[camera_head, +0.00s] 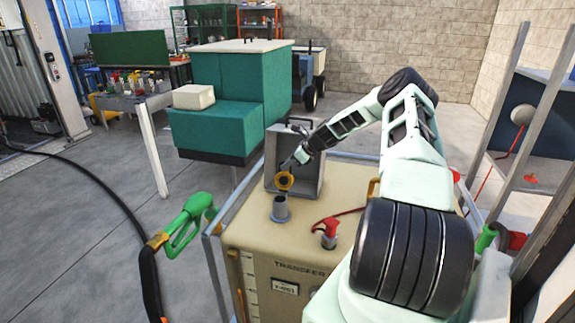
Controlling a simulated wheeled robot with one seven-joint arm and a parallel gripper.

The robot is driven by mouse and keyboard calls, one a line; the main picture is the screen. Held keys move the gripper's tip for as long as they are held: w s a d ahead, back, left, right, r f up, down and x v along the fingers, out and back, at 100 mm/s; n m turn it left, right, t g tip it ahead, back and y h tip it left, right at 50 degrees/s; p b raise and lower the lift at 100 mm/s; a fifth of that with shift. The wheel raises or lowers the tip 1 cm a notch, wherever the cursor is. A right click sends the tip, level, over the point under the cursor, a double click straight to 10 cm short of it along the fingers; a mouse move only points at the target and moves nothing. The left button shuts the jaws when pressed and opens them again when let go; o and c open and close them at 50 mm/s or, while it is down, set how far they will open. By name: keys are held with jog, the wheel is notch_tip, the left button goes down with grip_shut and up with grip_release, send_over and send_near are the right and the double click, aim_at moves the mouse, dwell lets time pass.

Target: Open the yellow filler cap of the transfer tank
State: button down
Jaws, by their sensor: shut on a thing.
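The tan transfer tank (345,190) stands in front of me, with its name on the front face. A grey filler neck (281,209) rises from its top and its dark mouth is uncovered. My gripper (291,164) reaches in from the right and is shut on the cap's upper edge. The fingertips are small and partly hidden by the cap. I cannot tell whether a hinge joins cap and neck.
A green fuel nozzle (188,222) with a dark hose is at the left. Grey rails (213,268) edge the tank. Floor at left is mostly clear.

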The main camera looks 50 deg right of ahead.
jog(key=shift+f, duration=0.15)
jog(key=c, duration=1.5)
grip_release()
jog(key=b+v, duration=0.4)
jog(key=v, duration=1.3)
jog(key=shift+s+r, duration=0.1)
jog(key=shift+r, duration=0.1)
